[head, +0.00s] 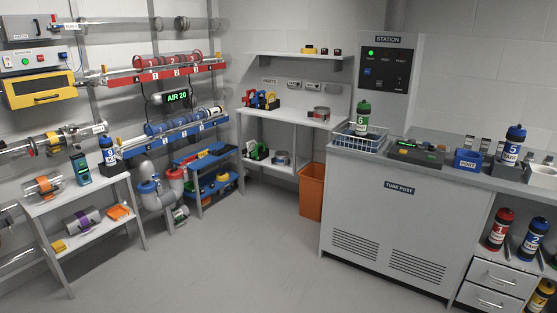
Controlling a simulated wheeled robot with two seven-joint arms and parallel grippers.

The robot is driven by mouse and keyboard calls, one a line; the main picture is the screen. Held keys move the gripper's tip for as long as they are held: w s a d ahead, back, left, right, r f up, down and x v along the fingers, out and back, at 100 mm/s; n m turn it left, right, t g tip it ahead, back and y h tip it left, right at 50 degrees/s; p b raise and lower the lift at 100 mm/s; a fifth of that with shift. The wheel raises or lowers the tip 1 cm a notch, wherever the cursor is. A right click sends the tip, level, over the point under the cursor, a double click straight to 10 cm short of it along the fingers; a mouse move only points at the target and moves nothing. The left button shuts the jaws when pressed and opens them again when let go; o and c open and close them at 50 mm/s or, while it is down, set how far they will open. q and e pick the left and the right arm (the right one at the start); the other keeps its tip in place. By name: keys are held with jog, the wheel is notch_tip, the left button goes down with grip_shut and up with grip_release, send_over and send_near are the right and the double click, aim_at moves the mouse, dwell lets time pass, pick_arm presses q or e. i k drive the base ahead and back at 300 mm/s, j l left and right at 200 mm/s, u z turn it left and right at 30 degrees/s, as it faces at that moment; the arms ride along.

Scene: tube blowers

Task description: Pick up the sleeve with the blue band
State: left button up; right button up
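A clear sleeve with an orange band (43,186) lies on the top of the grey side table (75,183) at the left. A second sleeve with a purple-looking band (80,222) lies on that table's lower shelf. I cannot make out a sleeve whose band is plainly blue. More clear tubes with coloured fittings run along the left wall, such as the one with a red ring (52,142). Neither of my grippers is in view.
The middle floor is clear.

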aim_at(280, 159)
jog(key=i+u, duration=0.25)
jog(key=i, duration=0.9)
jog(key=i+j, duration=0.1)
jog(key=i, duration=1.75)
jog(key=i+j+z, duration=0.1)
jog(key=i+z, duration=0.3)
jog(key=i+j+z, duration=0.3)
jog(key=i+z, duration=0.15)
jog(key=i+j+z, duration=0.85)
jog(key=j, duration=0.2)
jog(key=i+j+z, duration=0.25)
jog(key=j+z, duration=0.15)
jog(key=j, duration=0.2)
jog(key=i+j+z, duration=0.15)
jog(key=j+z, duration=0.3)
jog(key=j, duration=0.25)
